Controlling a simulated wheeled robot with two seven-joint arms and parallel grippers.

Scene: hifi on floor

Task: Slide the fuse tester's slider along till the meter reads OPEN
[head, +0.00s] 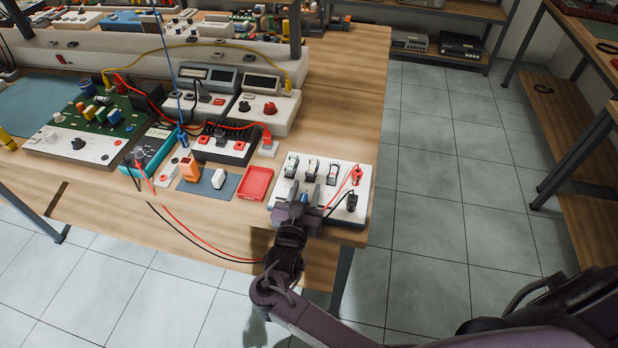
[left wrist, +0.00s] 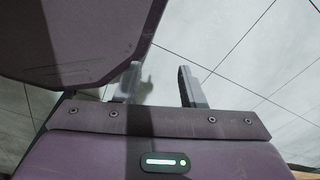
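A white panel (head: 279,210) sits at the table's near right corner, with three clip-like fittings in a row and a red plug (head: 357,175) and a black plug (head: 351,202) at its right. It looks like the fuse tester; I cannot pick out its slider for sure. My right gripper (head: 303,190) is over the panel's near left part, its fingers apart; contact is unclear. A teal handheld meter (head: 155,148) stands further left, its reading too small to make out. My left gripper (left wrist: 160,86) is open and empty above the floor in the left wrist view.
Red and black leads (head: 205,243) loop over the table's near edge. A red tray (head: 255,183), an orange block (head: 189,169) and boxed meters (head: 262,100) stand left of and behind the panel. Bare tabletop (head: 335,100) lies behind it; open floor lies right.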

